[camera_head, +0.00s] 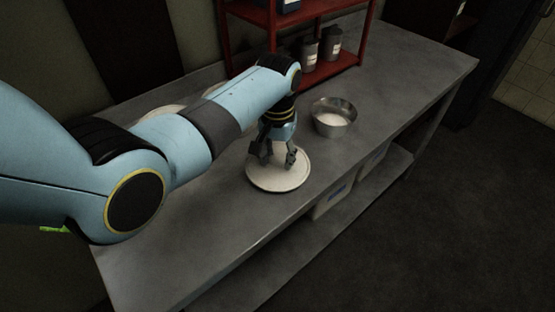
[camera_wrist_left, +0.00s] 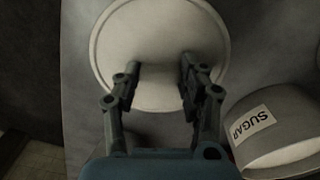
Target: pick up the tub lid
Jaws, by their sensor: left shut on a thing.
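The tub lid (camera_head: 278,178) is a round, off-white disc with a raised rim, at the front edge of the grey worktop in the head view. It fills the top middle of the left wrist view (camera_wrist_left: 160,40). My left gripper (camera_head: 277,162) points down over the middle of the lid. In the left wrist view its two fingers (camera_wrist_left: 160,75) are shut on the lid, though the part between the fingertips is hard to make out. I cannot tell whether the lid touches the worktop. My right gripper is not in view.
A metal bowl (camera_head: 334,118) with white contents stands right of the lid. A red shelf (camera_head: 328,70) holds dark canisters behind. The worktop (camera_head: 410,75) is clear at the far right.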

